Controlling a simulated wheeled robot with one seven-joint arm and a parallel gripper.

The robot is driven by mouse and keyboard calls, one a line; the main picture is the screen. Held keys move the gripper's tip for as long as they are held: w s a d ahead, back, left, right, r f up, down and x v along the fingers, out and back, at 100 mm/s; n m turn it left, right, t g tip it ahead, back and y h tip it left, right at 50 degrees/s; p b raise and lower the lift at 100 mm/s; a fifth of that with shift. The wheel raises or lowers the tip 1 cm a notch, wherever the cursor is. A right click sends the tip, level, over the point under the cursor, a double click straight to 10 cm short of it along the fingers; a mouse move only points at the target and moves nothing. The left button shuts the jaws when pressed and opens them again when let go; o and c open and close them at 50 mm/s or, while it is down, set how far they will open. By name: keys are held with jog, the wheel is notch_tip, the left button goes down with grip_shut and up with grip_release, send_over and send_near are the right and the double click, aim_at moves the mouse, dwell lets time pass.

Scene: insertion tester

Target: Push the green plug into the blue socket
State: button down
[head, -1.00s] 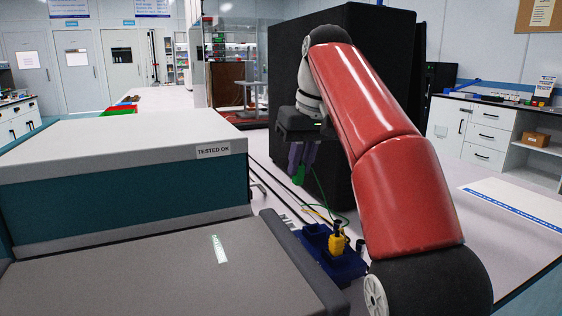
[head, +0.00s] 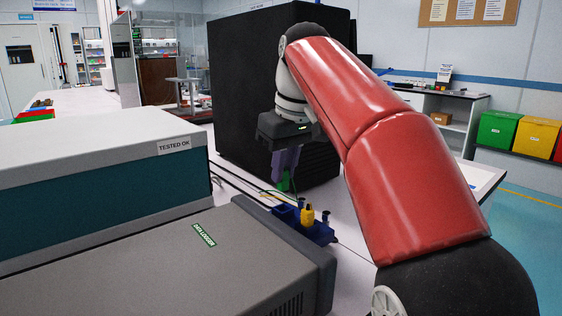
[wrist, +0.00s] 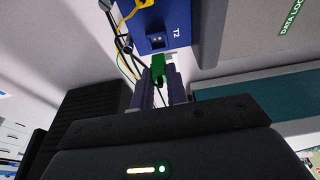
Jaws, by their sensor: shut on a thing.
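My gripper (head: 286,170) has purple fingers shut on the green plug (head: 284,182), above and behind the blue block in the head view. In the wrist view the green plug (wrist: 158,68) sticks out between the fingertips (wrist: 161,84). The blue socket block (wrist: 160,22), marked T2, is just beyond the plug, with a dark opening (wrist: 157,42) nearly in line with it. I see the plug short of the opening; whether it touches the block is unclear. In the head view the blue block (head: 318,233) is on the bench.
A yellow plug (head: 307,215) stands in the blue block, with dark posts beside it. Thin cables run near the block. A grey data logger (head: 190,265) and a teal-fronted instrument (head: 110,200) stand on the left. A large black cabinet (head: 240,90) stands behind my gripper.

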aim_at(286, 183)
jog(key=shift+f+b, duration=1.25)
jog(key=shift+f, duration=1.05)
jog(key=shift+f, duration=0.25)
jog(key=c, duration=1.3)
grip_release()
